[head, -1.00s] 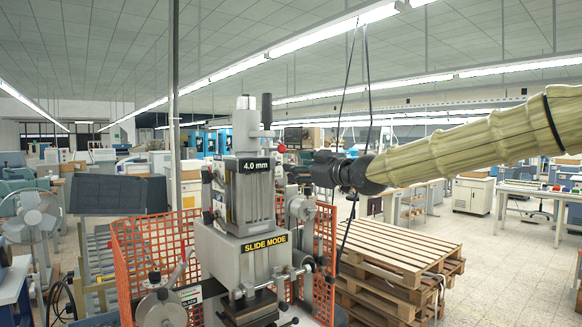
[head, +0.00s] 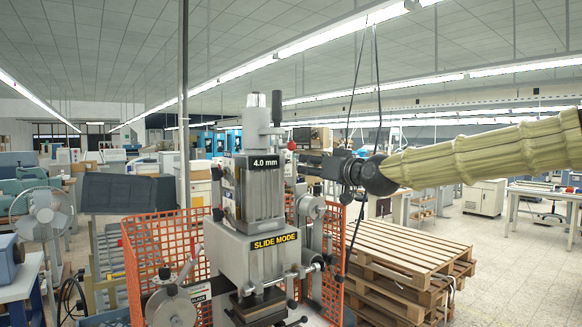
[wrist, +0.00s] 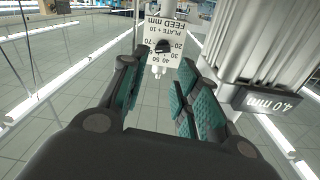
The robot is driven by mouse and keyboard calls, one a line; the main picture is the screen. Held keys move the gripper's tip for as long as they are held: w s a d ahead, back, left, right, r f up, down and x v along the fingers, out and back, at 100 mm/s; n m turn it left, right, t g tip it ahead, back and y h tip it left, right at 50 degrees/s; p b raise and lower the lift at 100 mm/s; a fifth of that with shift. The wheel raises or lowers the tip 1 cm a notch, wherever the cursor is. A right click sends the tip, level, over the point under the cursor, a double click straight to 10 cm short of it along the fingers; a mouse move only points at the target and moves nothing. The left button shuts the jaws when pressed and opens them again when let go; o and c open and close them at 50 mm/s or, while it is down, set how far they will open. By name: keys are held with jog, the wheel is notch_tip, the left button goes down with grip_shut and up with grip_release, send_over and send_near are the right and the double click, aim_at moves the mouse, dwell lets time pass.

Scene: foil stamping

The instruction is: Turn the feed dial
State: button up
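The feed dial (wrist: 163,45) is a small dark knob on a white plate marked "FEED mm", with numbers around it. It appears upside down at the top middle of the wrist view. My gripper (wrist: 163,66) is open, its two fingers with teal pads spread to either side of the dial in the picture. The dial lies beyond the fingertips, and no contact shows. In the head view my gripper (head: 328,163) points left at the right side of the grey stamping machine (head: 228,262). I cannot make out the dial there.
The machine's ribbed head (wrist: 265,50), with a "4.0 mm" label, stands close to the right finger in the wrist view. An orange mesh guard (head: 150,250) surrounds the machine. Stacked wooden pallets (head: 405,255) are on the right, with open floor beyond.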

aim_at(287, 163)
jog(key=shift+w+a+m+p, duration=0.6)
jog(key=shift+w+a+m, duration=0.7)
jog(key=shift+m, duration=0.9)
jog(key=shift+w+a+m+p, duration=0.55)
jog(key=shift+w+a+m, duration=0.4)
jog(key=shift+w+m, duration=1)
jog(key=shift+w+a+m+p, duration=0.6)
jog(key=shift+w+a+m, duration=0.55)
jog(key=shift+m, duration=1.3)
grip_shut()
